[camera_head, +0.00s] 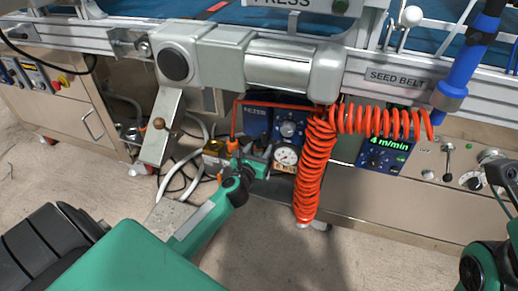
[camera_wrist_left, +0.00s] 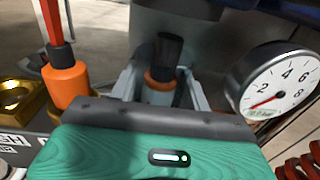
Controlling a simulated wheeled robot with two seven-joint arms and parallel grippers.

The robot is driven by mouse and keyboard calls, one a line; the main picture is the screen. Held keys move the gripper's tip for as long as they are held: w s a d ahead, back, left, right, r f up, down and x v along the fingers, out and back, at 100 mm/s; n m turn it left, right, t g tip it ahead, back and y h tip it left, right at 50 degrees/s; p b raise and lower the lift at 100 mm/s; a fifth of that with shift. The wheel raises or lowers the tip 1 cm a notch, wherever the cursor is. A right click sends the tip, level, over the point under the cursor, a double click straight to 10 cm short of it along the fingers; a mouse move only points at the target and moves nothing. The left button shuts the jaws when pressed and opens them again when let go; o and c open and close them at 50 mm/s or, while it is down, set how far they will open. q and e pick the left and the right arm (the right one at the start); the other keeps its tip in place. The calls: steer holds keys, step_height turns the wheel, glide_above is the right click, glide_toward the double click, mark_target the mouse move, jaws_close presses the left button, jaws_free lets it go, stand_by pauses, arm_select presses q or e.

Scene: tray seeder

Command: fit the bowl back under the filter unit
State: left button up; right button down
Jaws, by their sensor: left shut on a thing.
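The blue filter unit (camera_head: 257,121), partly readable as "FILTER", sits under the machine's front rail in the head view. My left gripper (camera_head: 257,160) is just below and in front of it. In the left wrist view, the left gripper's fingers (camera_wrist_left: 163,92) are shut around a piece with a dark, orange-ringed stub. A smoky grey body (camera_wrist_left: 200,38), which looks like the bowl, rises behind that stub. My right gripper's fingers are out of view.
A pressure gauge (camera_wrist_left: 283,83) stands close right of the fingers. A brass fitting (camera_wrist_left: 14,96) and an orange connector (camera_wrist_left: 65,85) are on the left. A red coiled hose (camera_head: 315,165) hangs right of the filter. The floor below is clear.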

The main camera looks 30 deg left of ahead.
arm_select(q)
steer(key=shift+f, duration=0.1)
steer(key=shift+f, duration=0.25)
stand_by(0.3)
steer(key=o, duration=1.1)
